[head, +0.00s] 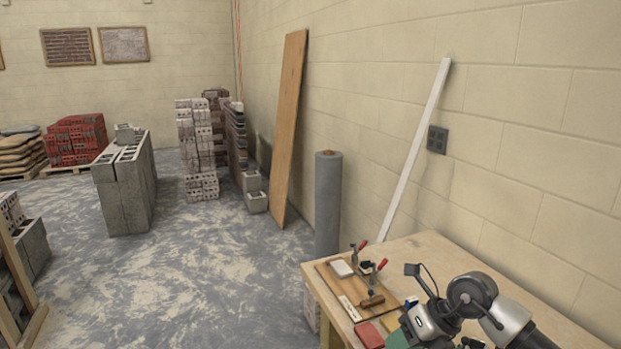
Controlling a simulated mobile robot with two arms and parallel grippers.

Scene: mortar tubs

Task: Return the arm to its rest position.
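My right arm (472,298) comes in from the lower right, over the wooden workbench (450,250). It is bent, and its wrist end reaches down toward the bottom edge of the head view. A small dark block with a cable sticks up from the wrist. The fingers of my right gripper cannot be made out, so whether it is open, shut or holding something is unclear. My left arm and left gripper are not in view.
A wooden board with red-handled clamps (382,264), a red block (369,335) and a wooden-handled tool lie on the bench, left of my arm. A grey roll (328,200), a leaning plank (291,125) and a white strip (415,150) stand by the wall.

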